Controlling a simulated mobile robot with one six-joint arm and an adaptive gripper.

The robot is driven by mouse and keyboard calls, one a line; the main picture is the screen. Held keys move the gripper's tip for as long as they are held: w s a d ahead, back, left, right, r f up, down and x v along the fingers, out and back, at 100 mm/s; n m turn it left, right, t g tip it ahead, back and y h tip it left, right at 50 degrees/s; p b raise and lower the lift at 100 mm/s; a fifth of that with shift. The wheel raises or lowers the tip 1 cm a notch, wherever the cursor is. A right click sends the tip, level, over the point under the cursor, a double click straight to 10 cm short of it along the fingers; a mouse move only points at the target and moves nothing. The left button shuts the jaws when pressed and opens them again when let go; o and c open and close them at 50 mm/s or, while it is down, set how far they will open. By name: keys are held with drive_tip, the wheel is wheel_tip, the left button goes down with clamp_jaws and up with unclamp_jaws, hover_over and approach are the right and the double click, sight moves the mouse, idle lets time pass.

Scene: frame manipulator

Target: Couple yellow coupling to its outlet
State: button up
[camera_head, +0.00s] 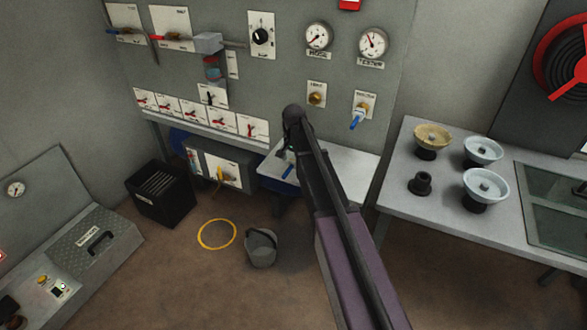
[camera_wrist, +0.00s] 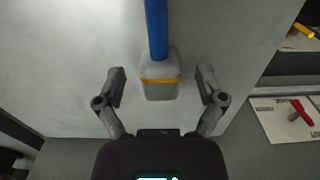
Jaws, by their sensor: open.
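The yellow coupling (camera_wrist: 160,88) is a pale grey block with a yellow band, on the end of a blue hose (camera_wrist: 156,28). In the wrist view it lies over a light grey surface, between the two fingers of my gripper (camera_wrist: 161,84). The fingers are open, with a gap on each side of the block. In the head view my gripper (camera_head: 283,156) is over the left end of a pale shelf (camera_head: 335,167) under the wall panel; the coupling is not clearly visible there. I cannot tell which fitting is its outlet.
The wall panel (camera_head: 285,50) carries gauges, switches and valves. A grey box (camera_head: 203,160) with a yellow handle stands left of the shelf. A black crate (camera_head: 160,193) and a bucket (camera_head: 261,248) are on the floor.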

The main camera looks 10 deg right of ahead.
drive_tip(key=shift+f, duration=0.45)
idle(0.3)
drive_tip(key=c, duration=1.2)
